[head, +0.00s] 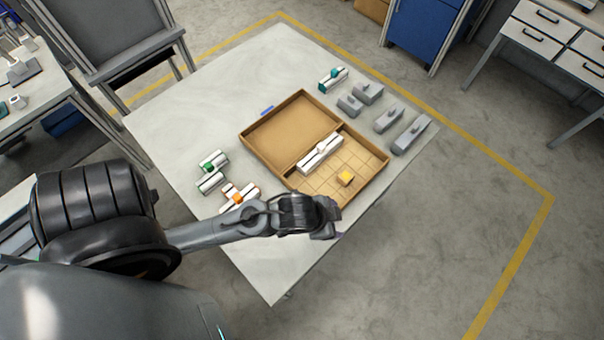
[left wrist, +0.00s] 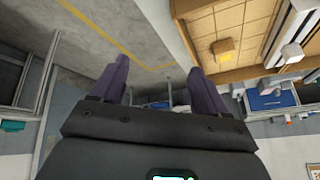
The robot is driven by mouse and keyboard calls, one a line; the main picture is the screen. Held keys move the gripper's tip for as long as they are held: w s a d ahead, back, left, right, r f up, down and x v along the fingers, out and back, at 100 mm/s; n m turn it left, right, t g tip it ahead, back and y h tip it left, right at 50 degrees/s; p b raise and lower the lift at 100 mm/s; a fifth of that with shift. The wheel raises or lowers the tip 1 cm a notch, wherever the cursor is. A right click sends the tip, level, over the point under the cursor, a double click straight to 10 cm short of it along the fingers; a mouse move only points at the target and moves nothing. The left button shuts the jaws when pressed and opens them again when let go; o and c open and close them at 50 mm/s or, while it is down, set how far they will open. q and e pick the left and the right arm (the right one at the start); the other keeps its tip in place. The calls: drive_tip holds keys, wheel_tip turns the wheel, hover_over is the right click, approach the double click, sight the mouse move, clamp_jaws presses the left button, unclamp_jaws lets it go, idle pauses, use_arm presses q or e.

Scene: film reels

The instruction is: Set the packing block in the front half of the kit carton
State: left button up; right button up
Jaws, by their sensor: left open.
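The kit carton (head: 290,132) lies open on the grey table, a divider splitting it into a plain half and a gridded half. In the gridded half, a long white block (head: 320,152) with a pale knob lies along the divider. A small yellow block (head: 345,178) sits apart from it; it also shows in the left wrist view (left wrist: 223,50). I cannot tell which piece is the packing block. My left gripper (head: 328,222) is beyond the carton's near corner, at the table edge. In the left wrist view its purple fingers (left wrist: 157,75) are apart, with nothing between them.
White pieces with a green knob (head: 209,168) and an orange knob (head: 238,198) lie left of the carton. A teal-knobbed piece (head: 333,78) and several grey blocks (head: 388,118) lie beyond it. A blue strip (head: 267,110) lies beside the carton. The table's upper left is clear.

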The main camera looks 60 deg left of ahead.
use_arm(q)
drive_tip(key=s+a+n+g, duration=0.2)
drive_tip(key=s+a, duration=0.1)
drive_tip(key=s, duration=0.4)
drive_tip(key=shift+a+f+n+y, duration=0.3)
drive_tip(key=shift+a+f+n, duration=0.05)
drive_tip(key=shift+n, duration=0.05)
